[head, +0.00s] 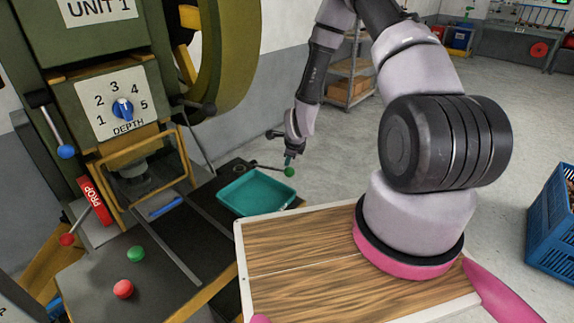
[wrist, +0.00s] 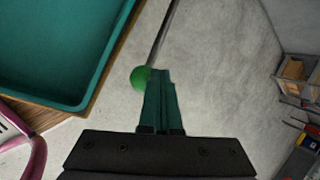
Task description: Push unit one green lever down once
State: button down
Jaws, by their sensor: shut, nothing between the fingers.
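Unit 1 is a green machine (head: 95,40) at the left of the head view. Its green lever is a dark rod ending in a green ball (head: 289,172), sticking out at the machine's right side near the teal tray. In the wrist view the green ball (wrist: 141,77) sits at the left of the fingertips, with the rod rising behind. My gripper (head: 289,158) is shut and empty, just above the ball in the head view. In the wrist view the shut fingers (wrist: 160,85) partly cover the ball's right edge. I cannot tell whether they touch it.
A teal tray (head: 232,208) lies on the dark bench beside the lever. Floor beyond the lever is clear.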

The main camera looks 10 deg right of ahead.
aim_at(290, 168)
jog(key=shift+s+d+f, duration=0.15)
jog(key=shift+f, duration=0.4)
jog(key=shift+s+d+f, duration=0.1)
jog(key=shift+s+f, duration=0.1)
jog(key=shift+f, duration=0.3)
jog(key=shift+s+d+f, duration=0.15)
jog(key=shift+f, duration=0.4)
dwell(1.3)
jog(key=shift+r, duration=0.1)
dwell(0.4)
jog(key=shift+w+a+r, duration=0.2)
jog(key=shift+w+r, duration=0.1)
jog(key=shift+r, duration=0.6)
jog(key=shift+w+a+r, duration=0.25)
jog(key=shift+r, duration=0.65)
jog(key=shift+w+a+r, duration=0.2)
jog(key=shift+w+r, duration=0.1)
jog(key=shift+r, duration=0.6)
jog(key=shift+w+a+r, duration=0.15)
jog(key=shift+w+r, duration=0.1)
jog(key=shift+r, duration=0.55)
jog(key=shift+w+a+r, duration=0.2)
jog(key=shift+w+r, duration=0.05)
jog(key=shift+r, duration=0.5)
jog(key=shift+w+a+r, duration=0.15)
jog(key=shift+w+r, duration=0.1)
jog(key=shift+r, duration=0.55)
